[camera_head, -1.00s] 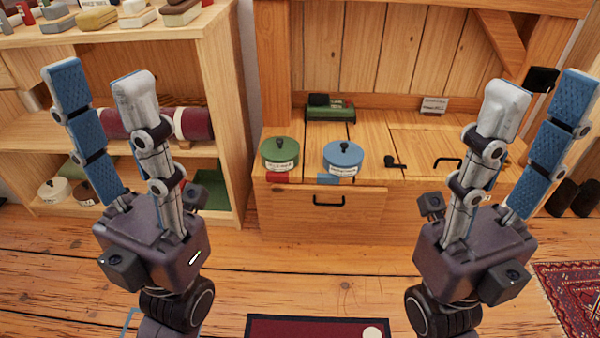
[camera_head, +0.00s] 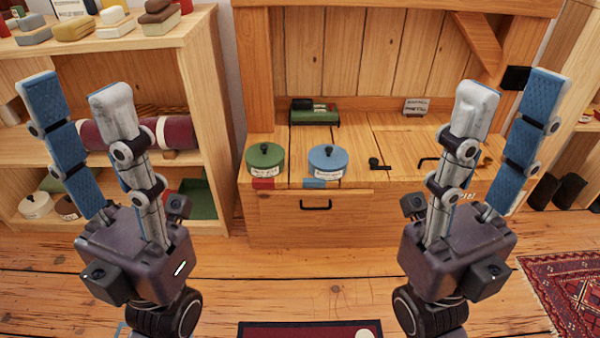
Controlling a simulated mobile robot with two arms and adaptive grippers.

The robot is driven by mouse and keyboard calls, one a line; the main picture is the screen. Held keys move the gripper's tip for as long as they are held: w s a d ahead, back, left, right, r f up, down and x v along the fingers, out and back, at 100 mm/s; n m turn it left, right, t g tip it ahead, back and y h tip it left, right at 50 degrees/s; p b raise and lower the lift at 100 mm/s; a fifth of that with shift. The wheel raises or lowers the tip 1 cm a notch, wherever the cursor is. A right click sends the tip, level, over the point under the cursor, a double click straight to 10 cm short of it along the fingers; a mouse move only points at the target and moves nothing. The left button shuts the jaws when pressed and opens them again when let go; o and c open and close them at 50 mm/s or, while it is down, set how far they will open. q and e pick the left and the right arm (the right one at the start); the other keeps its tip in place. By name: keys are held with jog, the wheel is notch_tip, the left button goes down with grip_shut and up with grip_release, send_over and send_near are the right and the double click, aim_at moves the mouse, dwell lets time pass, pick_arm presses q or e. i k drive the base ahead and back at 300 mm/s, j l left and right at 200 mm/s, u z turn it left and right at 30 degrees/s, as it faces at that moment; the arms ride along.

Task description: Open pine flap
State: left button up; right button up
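A pine chest stands ahead under a pine plank back. Its front has a pale pine panel (camera_head: 340,225) with a black bar handle (camera_head: 316,205); it looks closed. The top has pine boards, with another dark handle (camera_head: 428,162) at the right, partly hidden by my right gripper. I cannot tell which panel is the task's flap. My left gripper (camera_head: 75,95) is open and empty, raised left of the chest, in front of the shelf. My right gripper (camera_head: 511,90) is open and empty, raised in front of the chest's right end. Neither touches the chest.
On the chest top stand a green pot (camera_head: 265,160), a blue pot (camera_head: 327,161), a green box (camera_head: 314,113), a small card (camera_head: 416,106) and a small black item (camera_head: 377,165). A pine shelf (camera_head: 205,80) stands left. A red rug (camera_head: 575,290) lies right.

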aim_at(350, 208)
jog(key=i+l, duration=0.25)
jog(key=l, duration=0.15)
jog(key=i+l, duration=0.45)
jog(key=l, duration=0.3)
jog(key=i+u, duration=0.05)
